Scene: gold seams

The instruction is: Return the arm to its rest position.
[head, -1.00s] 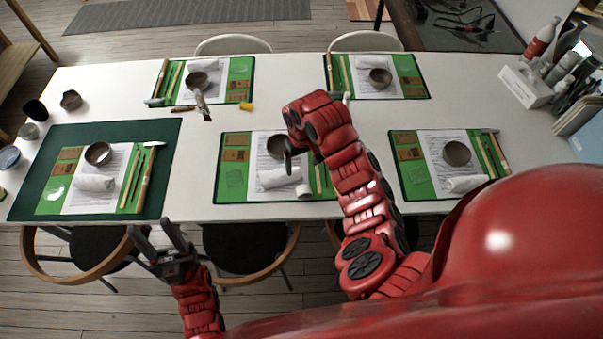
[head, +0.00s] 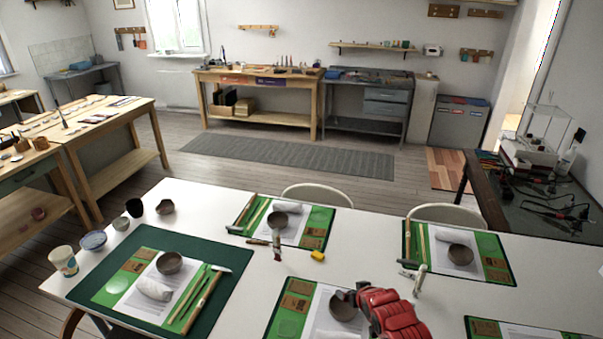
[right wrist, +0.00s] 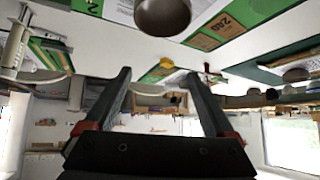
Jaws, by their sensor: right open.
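My red right arm (head: 398,312) reaches over the white table (head: 215,203) at the bottom of the head view, beside the front middle place setting. Its gripper is mostly hidden behind the arm there. In the right wrist view my right gripper (right wrist: 158,76) is open, its two dark fingers well apart with nothing between them. That view looks across the room upside down, with a bowl (right wrist: 162,14) near its top edge. My left arm and gripper are out of view.
Place settings lie on the table: a green mat (head: 228,262), a bowl (head: 343,307) near my right arm, papers and tools. A yellow block (head: 318,256) lies between settings. Cups, including a paper cup (head: 64,261), stand at the left edge. Two chairs stand behind.

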